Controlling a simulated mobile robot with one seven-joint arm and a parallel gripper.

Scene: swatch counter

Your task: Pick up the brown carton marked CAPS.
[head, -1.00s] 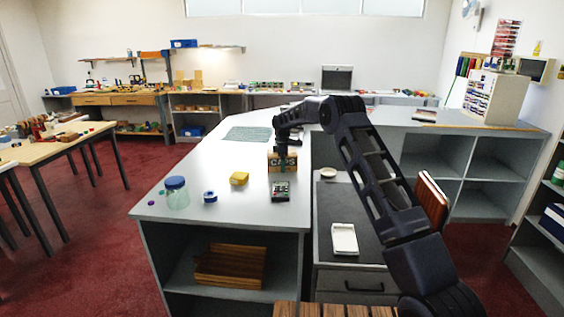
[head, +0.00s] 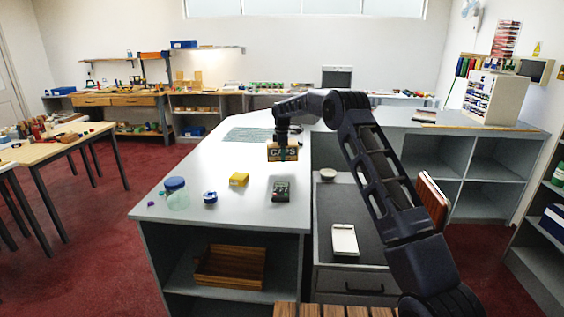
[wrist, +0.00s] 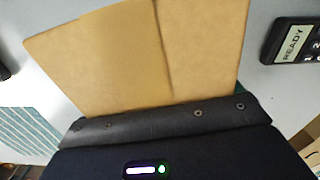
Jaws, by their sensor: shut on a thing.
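The brown carton marked CAPS (head: 275,153) hangs from my gripper (head: 287,151) above the grey counter in the head view. Its lettered face is toward the head camera, partly covered by the gripper. In the wrist view the tan carton (wrist: 150,55) fills the upper middle, with a seam across its top. The dark edge of my gripper (wrist: 180,120) lies right against it. The gripper is shut on the carton. The fingertips themselves are hidden in the wrist view.
A small bowl (head: 328,174) sits to the right.

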